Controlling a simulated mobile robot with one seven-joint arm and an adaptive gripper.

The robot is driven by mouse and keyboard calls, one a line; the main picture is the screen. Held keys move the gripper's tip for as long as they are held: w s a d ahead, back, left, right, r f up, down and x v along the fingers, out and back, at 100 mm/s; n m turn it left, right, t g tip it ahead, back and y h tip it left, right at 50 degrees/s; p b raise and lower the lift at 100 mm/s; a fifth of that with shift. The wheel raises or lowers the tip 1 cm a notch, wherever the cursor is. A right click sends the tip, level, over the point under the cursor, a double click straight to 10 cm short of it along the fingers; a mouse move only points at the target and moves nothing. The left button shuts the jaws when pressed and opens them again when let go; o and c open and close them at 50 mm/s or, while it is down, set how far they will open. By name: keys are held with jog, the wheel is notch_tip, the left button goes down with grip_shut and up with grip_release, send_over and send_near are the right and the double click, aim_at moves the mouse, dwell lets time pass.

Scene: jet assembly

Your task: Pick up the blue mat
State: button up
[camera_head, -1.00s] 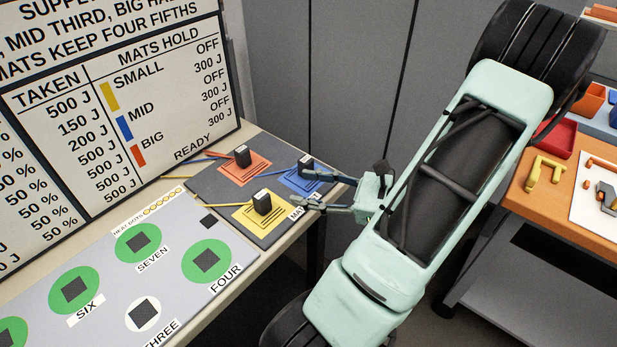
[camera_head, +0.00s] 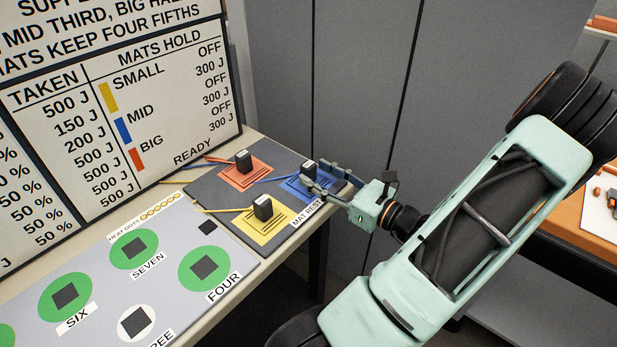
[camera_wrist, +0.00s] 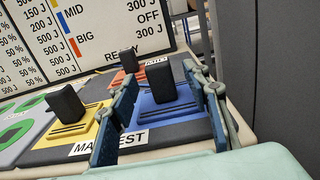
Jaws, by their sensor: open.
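The blue mat (camera_head: 297,188) lies on the dark mat rest pad at the table's right end, with a black upright block as its handle (camera_wrist: 160,82). The mat also shows in the wrist view (camera_wrist: 178,106). My gripper (camera_head: 321,178) is open, low over the mat, coming from the right. In the wrist view its two fingers (camera_wrist: 165,115) stand on either side of the blue mat, with the black handle between and beyond them. I see no grip on the handle. In the head view the fingers hide part of the mat.
A yellow mat (camera_head: 262,225) and a red mat (camera_head: 246,174), each with a black handle and a cable, lie close by on the dark pad (camera_head: 215,190). A board (camera_head: 120,110) stands behind. Green numbered spots (camera_head: 205,268) lie at the front left. A grey wall stands behind.

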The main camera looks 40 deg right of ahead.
aim_at(313, 172)
jog(key=w, duration=0.3)
jog(key=shift+w+a+r, duration=0.1)
jog(key=shift+w+a, duration=0.1)
jog(key=shift+w, duration=0.1)
grip_shut()
